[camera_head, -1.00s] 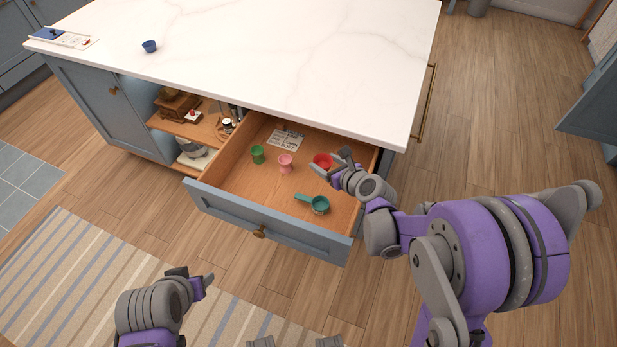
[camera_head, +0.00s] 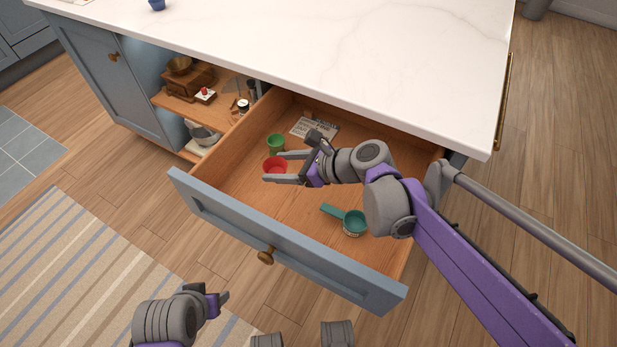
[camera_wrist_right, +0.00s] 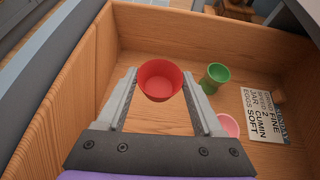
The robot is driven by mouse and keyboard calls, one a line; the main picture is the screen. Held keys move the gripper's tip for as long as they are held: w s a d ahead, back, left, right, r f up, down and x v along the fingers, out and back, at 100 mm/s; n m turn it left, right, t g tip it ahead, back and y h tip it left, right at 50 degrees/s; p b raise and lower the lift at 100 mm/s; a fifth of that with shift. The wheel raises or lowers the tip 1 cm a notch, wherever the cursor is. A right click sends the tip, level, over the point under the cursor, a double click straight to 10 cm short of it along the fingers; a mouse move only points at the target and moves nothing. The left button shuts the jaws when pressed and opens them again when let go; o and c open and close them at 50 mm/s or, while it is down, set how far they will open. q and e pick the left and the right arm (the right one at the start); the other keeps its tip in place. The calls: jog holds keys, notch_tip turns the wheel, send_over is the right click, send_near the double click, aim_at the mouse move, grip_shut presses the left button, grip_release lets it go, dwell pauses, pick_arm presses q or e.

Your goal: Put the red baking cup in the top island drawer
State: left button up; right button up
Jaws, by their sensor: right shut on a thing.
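The red baking cup (camera_head: 274,165) is between the fingers of my right gripper (camera_head: 283,169), over the left part of the open top drawer (camera_head: 225,190). In the right wrist view the red cup (camera_wrist_right: 160,80) sits between both fingertips, with the wooden drawer floor below. The gripper is shut on it. I cannot tell whether the cup touches the floor. My left gripper (camera_head: 218,298) is low in the head view, outside the drawer, with no object seen in it; its opening is unclear.
In the drawer are a green cup (camera_head: 276,143), a teal cup with a handle (camera_head: 354,222), a printed card (camera_head: 315,127) and a pink cup (camera_wrist_right: 229,125), hidden in the head view. The white countertop (camera_head: 330,50) overhangs the drawer's back. A blue cup (camera_head: 157,4) stands on it.

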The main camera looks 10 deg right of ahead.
jog(key=b, duration=0.1)
send_over(285, 197)
notch_tip(285, 197, down, 5)
jog(key=shift+r, duration=0.15)
jog(key=shift+f+b, duration=0.85)
jog(key=shift+f, duration=1.2)
jog(key=shift+f, duration=0.2)
jog(key=o, duration=1.3)
jog(key=shift+r, duration=0.15)
jog(key=shift+s+d+r, duration=0.1)
jog(key=shift+d+r, duration=0.1)
jog(key=p+v, duration=0.3)
jog(key=v, duration=0.8)
jog(key=shift+s+d, duration=0.2)
jog(key=shift+d, duration=0.05)
